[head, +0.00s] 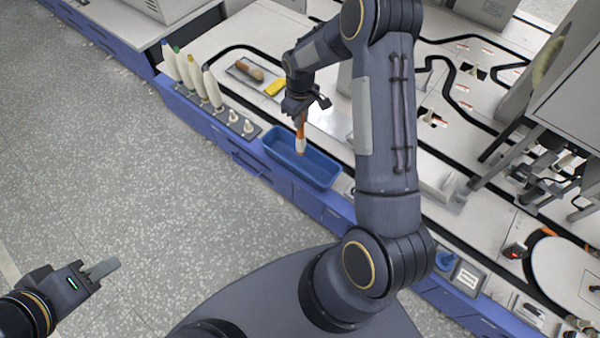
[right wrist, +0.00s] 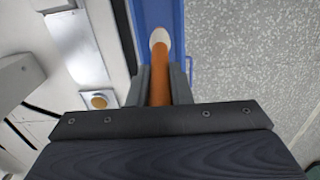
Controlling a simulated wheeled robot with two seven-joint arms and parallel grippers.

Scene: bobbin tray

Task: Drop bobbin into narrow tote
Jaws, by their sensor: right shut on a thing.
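The bobbin (head: 300,138) is an orange-brown rod with a white end. My right gripper (head: 300,112) is shut on it and holds it pointing down over the narrow blue tote (head: 318,178). In the right wrist view the bobbin (right wrist: 161,75) sits between the two fingers (right wrist: 160,88), its white end outward. The tote looks empty where its inside shows. Whether the bobbin's lower end is below the tote's rim I cannot tell. My left gripper (head: 102,270) is at the lower left over the floor, away from the bench; its finger gap is not clear.
A rack (head: 240,125) with several pale bobbins on pegs stands left of the tote. A grey tray (head: 245,70) with a brown object and a yellow block (head: 275,87) lie behind. My right arm hides part of the bench. Grey floor lies in front.

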